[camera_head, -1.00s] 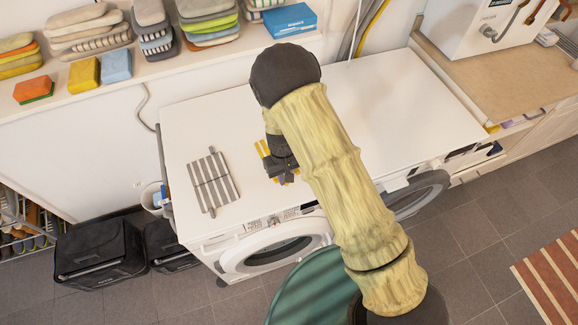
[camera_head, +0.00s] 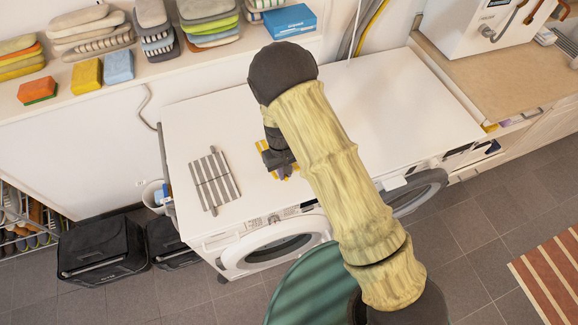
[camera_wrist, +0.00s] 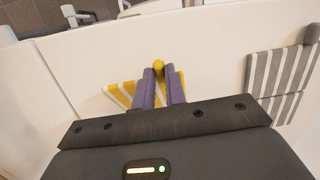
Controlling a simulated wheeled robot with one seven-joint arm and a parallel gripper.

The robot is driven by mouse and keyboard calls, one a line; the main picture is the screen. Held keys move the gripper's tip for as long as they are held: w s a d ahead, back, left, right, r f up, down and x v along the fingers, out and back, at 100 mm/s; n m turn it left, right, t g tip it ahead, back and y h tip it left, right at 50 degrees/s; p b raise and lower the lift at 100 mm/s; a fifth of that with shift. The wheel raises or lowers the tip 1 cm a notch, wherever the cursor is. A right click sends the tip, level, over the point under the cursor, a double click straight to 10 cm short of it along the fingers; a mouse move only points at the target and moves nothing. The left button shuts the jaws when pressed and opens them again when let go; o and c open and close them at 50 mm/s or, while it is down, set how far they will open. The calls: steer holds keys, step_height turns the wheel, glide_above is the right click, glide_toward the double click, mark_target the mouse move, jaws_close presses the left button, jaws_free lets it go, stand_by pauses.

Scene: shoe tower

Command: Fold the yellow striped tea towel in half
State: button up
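The yellow and white striped tea towel (camera_wrist: 118,93) lies on the white machine top under my gripper. In the head view the towel (camera_head: 262,147) is mostly hidden by my arm and gripper. My gripper (camera_wrist: 160,74) points down at the towel, its two purple fingers close together. A rounded yellow bit of cloth bulges between the fingertips, so the gripper looks shut on the towel. Striped cloth shows on both sides of the fingers. In the head view my gripper (camera_head: 284,170) is near the front edge of the machine top.
A grey striped towel (camera_head: 214,181) lies flat to the left; it also shows in the wrist view (camera_wrist: 280,75). The white top (camera_head: 390,95) is clear to the right. A shelf with folded towels and sponges (camera_head: 88,74) runs behind. An open washer door (camera_head: 415,193) juts out in front.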

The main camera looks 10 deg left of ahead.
steer(key=shift+r, duration=0.15)
steer(key=shift+w+a+r+g+p, duration=0.1)
steer(key=shift+r+g+p, duration=0.05)
steer(key=shift+r+p, duration=0.3)
steer(key=shift+w+a+r+g+p, duration=0.1)
steer(key=shift+r+g+p, duration=0.05)
steer(key=shift+r+p, duration=0.3)
steer(key=shift+r, duration=0.1)
steer(key=shift+w+a+r+h+p, duration=0.1)
steer(key=shift+r+h+p, duration=0.05)
steer(key=shift+r+p, duration=0.3)
steer(key=shift+w+r+h+p, duration=0.1)
steer(key=shift+r+h+p, duration=0.05)
steer(key=shift+r+p, duration=0.25)
steer(key=shift+w+a+r+g+p, duration=0.1)
steer(key=shift+r+g+p, duration=0.2)
steer(key=shift+r, duration=0.25)
steer(key=shift+w+a+r+g+p, duration=0.1)
steer(key=shift+r+g+p, duration=0.15)
steer(key=shift+r, duration=0.25)
